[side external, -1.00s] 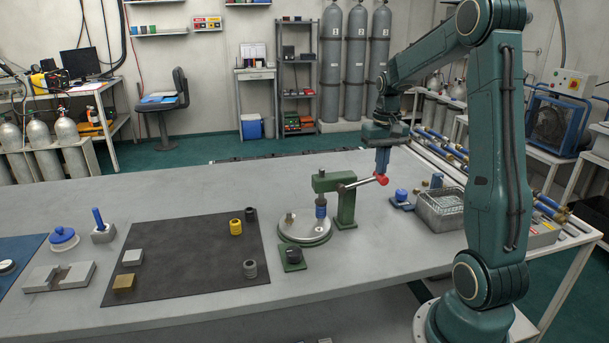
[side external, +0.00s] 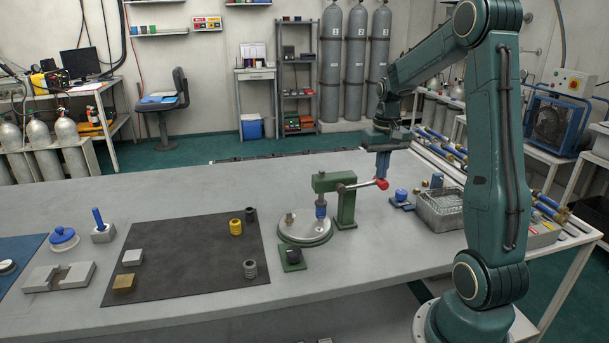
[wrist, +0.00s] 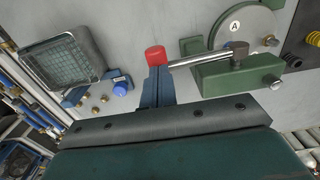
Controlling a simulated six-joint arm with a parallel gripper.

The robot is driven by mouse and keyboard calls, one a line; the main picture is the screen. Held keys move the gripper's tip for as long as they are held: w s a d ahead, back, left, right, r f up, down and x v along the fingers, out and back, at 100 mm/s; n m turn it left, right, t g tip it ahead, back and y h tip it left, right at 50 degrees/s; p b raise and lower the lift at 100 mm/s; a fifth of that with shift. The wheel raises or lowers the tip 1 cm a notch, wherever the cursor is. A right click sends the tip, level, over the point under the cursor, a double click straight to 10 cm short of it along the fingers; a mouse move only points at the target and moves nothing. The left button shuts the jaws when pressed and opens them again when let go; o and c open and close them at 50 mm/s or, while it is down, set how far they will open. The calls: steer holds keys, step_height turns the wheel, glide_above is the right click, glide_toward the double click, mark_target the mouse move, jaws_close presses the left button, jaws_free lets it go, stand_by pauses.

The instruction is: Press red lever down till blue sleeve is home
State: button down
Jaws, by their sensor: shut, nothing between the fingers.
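The red lever knob (side external: 382,184) sits at the end of a silver bar on the green press (side external: 346,205). In the wrist view the knob (wrist: 156,57) shows just beyond the blue fingers (wrist: 158,80). The blue sleeve (side external: 321,210) stands upright under the press head, over the round metal plate (side external: 304,232). Its lower end is too small to tell how deep it sits.
A dark mat (side external: 190,262) with several small parts lies left of the press. A blue-capped item (side external: 401,195) and a wire basket (side external: 440,212) stand to the right.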

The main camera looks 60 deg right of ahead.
mark_target(379, 181)
steer(key=shift+w+a+f, duration=0.1)
steer(key=shift+a+f, duration=0.1)
steer(key=shift+f, duration=1.75)
stand_by(1.1)
steer(key=shift+r, duration=0.2)
step_height(379, 181, up, 12)
stand_by(2.6)
steer(key=shift+f, duration=0.1)
steer(key=a+r+n+t+h, duration=0.1)
steer(key=a+r+n, duration=0.1)
steer(key=a, duration=0.6)
steer(key=a+r+n+t, duration=0.1)
steer(key=a+r+n, duration=0.1)
steer(key=a, duration=0.7)
steer(key=s+a+f+n+t, duration=0.1)
steer(key=s+a+n, duration=0.1)
steer(key=s+a, duration=0.3)
steer(key=s+a+f+n+t+y, duration=0.1)
steer(key=s+a+n+t, duration=0.1)
steer(key=a, duration=0.5)
steer(key=s+n, duration=0.1)
steer(key=s, duration=0.1)
steer(key=shift+s+a+f+t, duration=0.2)
steer(key=shift+s+f+t, duration=0.1)
steer(key=shift+s+f, duration=0.05)
